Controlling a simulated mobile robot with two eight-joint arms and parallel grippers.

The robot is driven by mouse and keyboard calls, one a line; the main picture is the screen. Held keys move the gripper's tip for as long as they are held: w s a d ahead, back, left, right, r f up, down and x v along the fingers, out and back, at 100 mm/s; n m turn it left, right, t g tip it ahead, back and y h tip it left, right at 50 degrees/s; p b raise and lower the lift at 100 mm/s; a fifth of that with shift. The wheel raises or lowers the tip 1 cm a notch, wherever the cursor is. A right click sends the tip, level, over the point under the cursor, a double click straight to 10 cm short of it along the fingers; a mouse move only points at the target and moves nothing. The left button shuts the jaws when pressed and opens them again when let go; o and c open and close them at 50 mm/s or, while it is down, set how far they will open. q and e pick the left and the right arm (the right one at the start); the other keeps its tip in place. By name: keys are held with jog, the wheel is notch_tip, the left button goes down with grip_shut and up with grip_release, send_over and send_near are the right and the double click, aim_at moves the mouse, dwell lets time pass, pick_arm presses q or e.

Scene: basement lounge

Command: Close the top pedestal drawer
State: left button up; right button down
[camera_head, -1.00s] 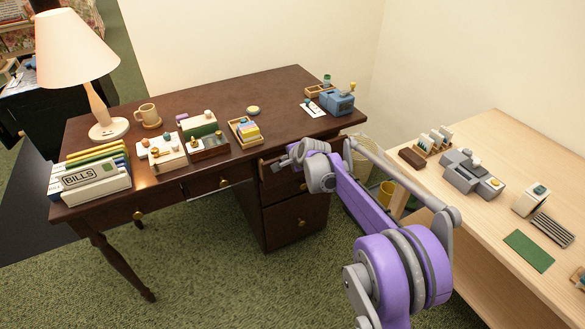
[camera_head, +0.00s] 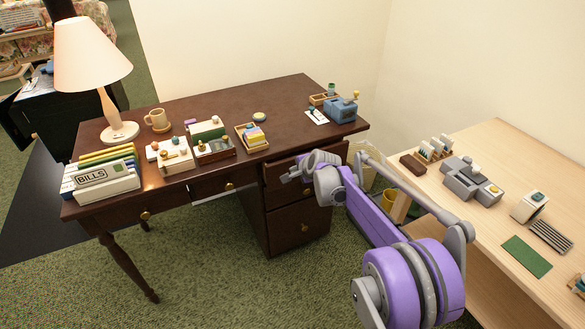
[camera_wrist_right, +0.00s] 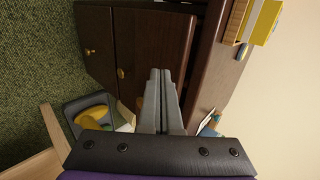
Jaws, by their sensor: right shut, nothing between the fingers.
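The dark wooden desk (camera_head: 215,95) has a pedestal of drawers under its right end. The top pedestal drawer (camera_head: 276,187) seems to stand slightly out from the desk, with a dark gap along its upper edge in the right wrist view (camera_wrist_right: 150,40). Its round brass knob (camera_wrist_right: 122,73) shows there too. My right gripper (camera_head: 287,177) is at the upper part of this drawer front, fingers shut and empty. In the wrist view its fingertips (camera_wrist_right: 160,72) point at the drawer face; I cannot tell if they touch. My left gripper is out of view.
The lower pedestal drawer (camera_head: 290,228) looks shut. A lamp (camera_head: 115,115), binders (camera_head: 100,175), a mug (camera_head: 157,118) and small trays stand on the desk. A light wooden table (camera_head: 475,235) stands close on the right. A waste bin (camera_head: 362,165) is beside the pedestal.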

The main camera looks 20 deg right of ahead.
jog(key=a+p+v, duration=0.1)
jog(key=p+v, duration=0.1)
jog(key=v, duration=0.7)
jog(key=m+t+b, duration=0.2)
jog(key=m+t, duration=0.7)
jog(key=m, duration=0.9)
send_near(288, 163)
jog(key=shift+y, duration=0.4)
jog(key=w+b, duration=0.2)
jog(key=w, duration=0.5)
jog(key=shift+r, duration=0.2)
